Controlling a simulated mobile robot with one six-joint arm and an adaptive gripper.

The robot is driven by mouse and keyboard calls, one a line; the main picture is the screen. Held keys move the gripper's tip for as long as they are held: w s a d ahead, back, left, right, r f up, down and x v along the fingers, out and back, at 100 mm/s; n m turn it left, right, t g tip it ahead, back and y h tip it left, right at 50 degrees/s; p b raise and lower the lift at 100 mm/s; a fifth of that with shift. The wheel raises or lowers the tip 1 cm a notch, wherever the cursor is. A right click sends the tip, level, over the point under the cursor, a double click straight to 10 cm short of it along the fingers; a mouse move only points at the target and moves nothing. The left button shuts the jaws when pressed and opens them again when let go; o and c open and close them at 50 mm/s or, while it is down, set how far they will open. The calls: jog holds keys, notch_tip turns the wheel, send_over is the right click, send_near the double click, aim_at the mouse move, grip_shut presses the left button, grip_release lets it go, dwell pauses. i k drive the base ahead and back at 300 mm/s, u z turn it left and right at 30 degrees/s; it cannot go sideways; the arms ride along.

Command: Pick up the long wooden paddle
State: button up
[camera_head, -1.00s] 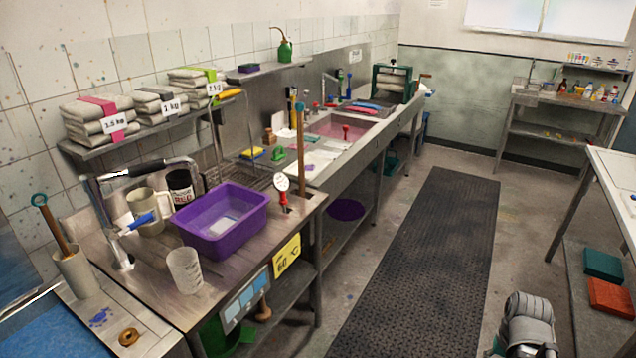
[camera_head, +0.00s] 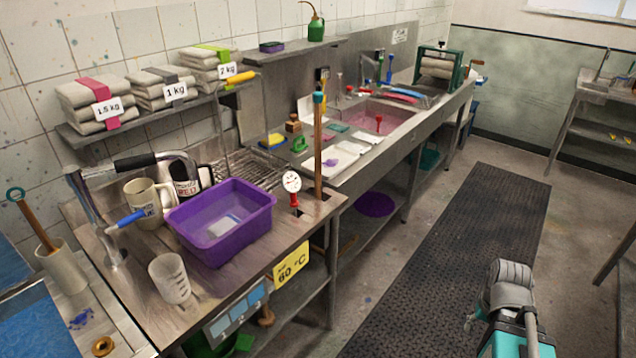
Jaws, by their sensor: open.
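A long wooden paddle (camera_head: 318,150) with a teal top end stands upright at the front edge of the steel counter (camera_head: 215,290), beside a red-stemmed dial thermometer (camera_head: 292,187). Its lower end is hidden from view. A shorter wooden handle with a teal ring (camera_head: 36,220) leans in a pale cylindrical holder (camera_head: 62,267) at the far left. Part of my arm (camera_head: 511,300), grey and teal, shows at the lower right, well away from the paddle. No gripper fingertips can be made out.
A purple tub (camera_head: 222,240), a clear beaker (camera_head: 170,278) and mugs (camera_head: 148,203) crowd the counter left of the paddle. A sink (camera_head: 375,120) lies behind it. A shelf (camera_head: 150,118) with weighted bundles hangs above. The floor mat (camera_head: 455,260) is clear.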

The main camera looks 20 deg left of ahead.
aim_at(317, 97)
jog(key=u, duration=0.3)
jog(key=i, duration=0.85)
jog(key=u, duration=0.45)
